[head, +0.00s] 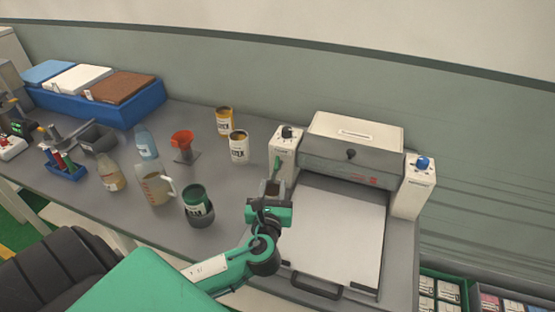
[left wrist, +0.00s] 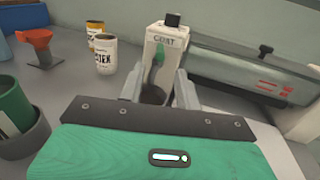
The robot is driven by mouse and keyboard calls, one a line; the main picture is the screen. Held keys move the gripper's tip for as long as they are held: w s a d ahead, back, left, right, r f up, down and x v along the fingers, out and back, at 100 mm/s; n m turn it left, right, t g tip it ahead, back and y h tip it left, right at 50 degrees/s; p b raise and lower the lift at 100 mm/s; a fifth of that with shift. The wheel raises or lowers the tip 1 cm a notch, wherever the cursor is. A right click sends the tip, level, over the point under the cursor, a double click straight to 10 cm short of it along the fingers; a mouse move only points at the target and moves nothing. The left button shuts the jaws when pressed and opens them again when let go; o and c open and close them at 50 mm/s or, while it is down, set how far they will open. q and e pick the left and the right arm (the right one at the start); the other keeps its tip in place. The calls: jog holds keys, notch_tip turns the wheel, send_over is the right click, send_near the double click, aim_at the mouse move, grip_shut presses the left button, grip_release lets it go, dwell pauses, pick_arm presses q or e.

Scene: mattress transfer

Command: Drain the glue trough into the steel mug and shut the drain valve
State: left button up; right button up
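My left gripper (head: 270,190) is at the left side of the coating machine, just in front of its left control box (head: 284,155). In the left wrist view its two grey fingers (left wrist: 160,80) are apart, with a dark brownish, round-topped thing (left wrist: 153,95) between them. It may be the steel mug; I cannot tell whether the fingers touch it. The green lever (left wrist: 158,53), probably the drain valve, hangs on the box marked COAT, just beyond the fingertips; it also shows in the head view (head: 277,164). The glue trough cannot be made out. My right gripper is out of view.
A dark green cup (head: 198,205), a measuring jug (head: 157,187), bottles, an orange funnel (head: 183,140) and two labelled cans (head: 239,146) stand left of the machine. The machine's white bed (head: 335,232) is clear. A blue bin (head: 135,112) stands far left.

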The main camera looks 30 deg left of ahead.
aim_at(278, 157)
pick_arm(q)
jog(key=p+x, duration=0.2)
jog(key=x, duration=0.8)
jog(key=shift+w+a, duration=0.1)
jog(key=shift+w, duration=0.2)
grip_shut()
